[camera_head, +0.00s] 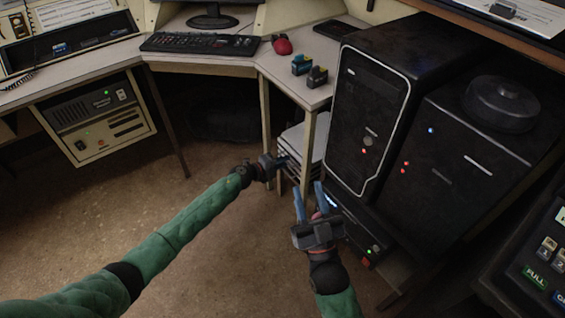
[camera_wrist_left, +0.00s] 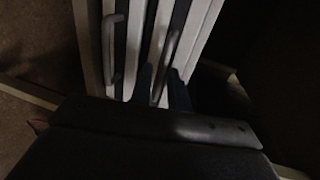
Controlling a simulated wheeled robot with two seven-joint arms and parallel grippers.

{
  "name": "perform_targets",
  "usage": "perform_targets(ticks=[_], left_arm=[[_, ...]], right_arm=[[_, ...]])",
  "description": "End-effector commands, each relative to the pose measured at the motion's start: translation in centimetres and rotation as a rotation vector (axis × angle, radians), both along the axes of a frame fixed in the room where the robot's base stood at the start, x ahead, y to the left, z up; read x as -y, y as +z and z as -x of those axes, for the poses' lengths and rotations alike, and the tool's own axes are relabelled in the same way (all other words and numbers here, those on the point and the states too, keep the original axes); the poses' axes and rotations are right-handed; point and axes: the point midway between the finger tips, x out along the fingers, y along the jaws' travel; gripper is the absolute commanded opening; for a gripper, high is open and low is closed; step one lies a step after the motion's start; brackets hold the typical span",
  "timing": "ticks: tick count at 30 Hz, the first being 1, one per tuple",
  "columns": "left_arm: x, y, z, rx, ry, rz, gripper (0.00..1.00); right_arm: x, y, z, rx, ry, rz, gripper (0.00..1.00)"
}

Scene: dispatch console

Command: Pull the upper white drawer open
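The white drawer unit (camera_head: 307,143) stands under the desk, left of the black computer tower, with a pale top and stacked fronts. In the left wrist view its white fronts (camera_wrist_left: 90,45) run nearly vertically, with one grey bar handle (camera_wrist_left: 110,45) at left and another bar handle (camera_wrist_left: 170,55) near the middle. My left gripper (camera_head: 283,161) is at the drawer fronts. Its dark fingers (camera_wrist_left: 161,88) are apart, with the lower end of the middle handle between them; contact cannot be told. My right gripper (camera_head: 309,197) is open and empty, nearer and to the right.
The black computer tower (camera_head: 365,110) and a second black case (camera_head: 465,160) stand close on the right. A desk leg (camera_head: 306,155) rises right in front of the drawer unit. Two small battery-like blocks (camera_head: 310,70) sit on the desk above. The floor (camera_head: 215,200) at left is clear.

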Motion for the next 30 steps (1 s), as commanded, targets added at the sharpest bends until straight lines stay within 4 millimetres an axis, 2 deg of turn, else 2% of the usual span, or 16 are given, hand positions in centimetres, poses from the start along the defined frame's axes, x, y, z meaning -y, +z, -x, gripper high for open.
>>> perform_targets(ticks=[1,2,3,13,16,18,23,30], left_arm=[[0.0,0.0,0.0,0.000,0.000,0.000,0.07],[0.0,0.0,0.0,0.000,0.000,0.000,0.01],[0.0,0.0,0.0,0.000,0.000,0.000,0.00],[-0.2,0.0,0.1,-0.001,0.000,-0.001,0.00],[-0.6,0.0,0.4,-0.001,0.001,0.000,0.00],[-0.9,0.0,0.6,-0.002,0.001,0.000,0.00],[-2.2,0.0,1.6,-0.002,0.000,-0.001,0.00],[-4.7,0.0,3.4,-0.003,0.000,-0.001,0.00]], right_arm=[[0.0,0.0,0.0,0.000,0.000,0.000,0.36],[0.0,0.0,0.0,0.000,0.000,0.000,0.36],[0.0,0.0,0.0,0.000,0.000,0.000,0.36],[0.0,-0.1,-0.1,-0.011,0.000,0.002,0.36],[-0.2,-1.1,-0.5,-0.046,0.002,0.012,0.36],[-0.4,-3.7,-0.9,-0.119,0.006,0.031,0.36],[-0.9,-8.8,-1.5,-0.284,0.017,0.069,0.36],[-1.3,-18.7,-1.0,-0.589,0.040,0.141,0.36]])
